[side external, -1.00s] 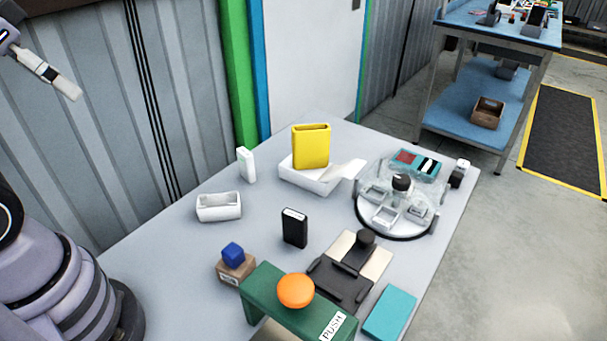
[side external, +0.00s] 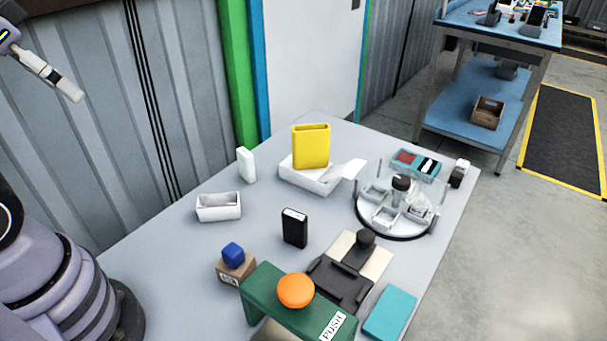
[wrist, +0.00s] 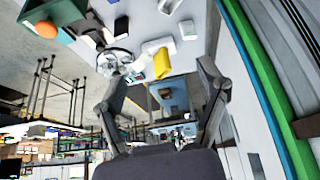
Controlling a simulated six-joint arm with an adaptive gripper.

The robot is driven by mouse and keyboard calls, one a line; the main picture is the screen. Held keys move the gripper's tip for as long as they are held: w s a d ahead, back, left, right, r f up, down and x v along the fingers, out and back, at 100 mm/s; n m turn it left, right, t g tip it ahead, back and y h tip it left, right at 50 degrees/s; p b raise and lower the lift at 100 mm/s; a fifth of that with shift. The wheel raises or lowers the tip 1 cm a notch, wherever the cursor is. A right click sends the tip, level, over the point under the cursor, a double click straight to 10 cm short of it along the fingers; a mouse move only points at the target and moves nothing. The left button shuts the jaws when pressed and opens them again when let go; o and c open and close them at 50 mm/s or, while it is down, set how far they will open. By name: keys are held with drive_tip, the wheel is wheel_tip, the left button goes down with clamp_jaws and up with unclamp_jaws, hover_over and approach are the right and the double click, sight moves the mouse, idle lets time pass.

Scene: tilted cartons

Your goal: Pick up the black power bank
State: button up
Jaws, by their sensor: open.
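The black power bank (side external: 295,228) stands upright on the grey table, near the middle in the side external view. In the wrist view it seems to be the small dark block (wrist: 121,27) near the top. My gripper (wrist: 163,75) is open and empty, with its two fingers spread apart in the wrist view. In the side external view only part of my arm's end shows at the upper left, high above the table and far from the power bank.
A white open box (side external: 219,207), a blue cube on a carton (side external: 235,267), a black-and-beige fixture (side external: 343,281) and a green stand with an orange button (side external: 295,291) surround it. A yellow box (side external: 311,147) and round turntable (side external: 396,232) stand farther back.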

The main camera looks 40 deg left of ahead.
drive_tip(key=shift+c, duration=0.8)
